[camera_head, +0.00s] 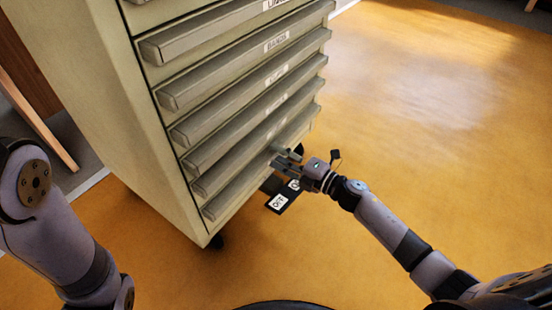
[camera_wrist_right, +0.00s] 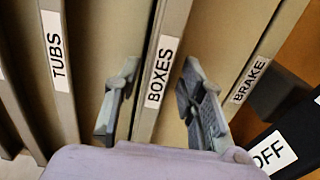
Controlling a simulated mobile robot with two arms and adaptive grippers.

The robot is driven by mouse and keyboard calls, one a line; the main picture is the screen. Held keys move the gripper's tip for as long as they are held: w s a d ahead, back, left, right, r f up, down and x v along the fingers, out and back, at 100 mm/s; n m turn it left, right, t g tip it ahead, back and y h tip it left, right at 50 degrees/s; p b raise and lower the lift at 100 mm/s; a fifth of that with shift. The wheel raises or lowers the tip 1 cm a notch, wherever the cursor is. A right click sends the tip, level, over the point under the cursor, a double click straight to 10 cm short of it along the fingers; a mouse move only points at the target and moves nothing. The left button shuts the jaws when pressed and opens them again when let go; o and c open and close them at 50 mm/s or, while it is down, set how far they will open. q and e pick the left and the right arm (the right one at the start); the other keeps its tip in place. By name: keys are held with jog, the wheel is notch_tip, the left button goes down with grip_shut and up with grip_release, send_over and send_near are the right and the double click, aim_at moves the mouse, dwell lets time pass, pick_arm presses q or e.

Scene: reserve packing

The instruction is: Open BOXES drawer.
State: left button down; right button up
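The BOXES drawer has a long pale lip (camera_wrist_right: 160,75) with a white label, in the middle of the right wrist view. It appears to be the second drawer from the bottom of the cabinet in the head view (camera_head: 238,161), and looks shut. My right gripper (camera_head: 287,156) is at the lower right of the cabinet front. In the right wrist view its two fingers (camera_wrist_right: 160,95) are apart, one on each side of the BOXES lip. I cannot tell whether they touch it. My left arm shows at the lower left of the head view, but its gripper is out of view.
The TUBS drawer lip (camera_wrist_right: 57,60) and a lip labelled BRAKE (camera_wrist_right: 249,80) lie on either side. A black pedal marked OFF (camera_head: 279,202) sticks out below the cabinet (camera_head: 110,130), near my right gripper. The orange floor (camera_head: 430,130) to the right is clear.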

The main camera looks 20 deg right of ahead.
jog(key=shift+w+a, duration=0.45)
jog(key=shift+w, duration=0.1)
jog(key=shift+c, duration=0.3)
grip_shut()
jog(key=shift+f, duration=0.15)
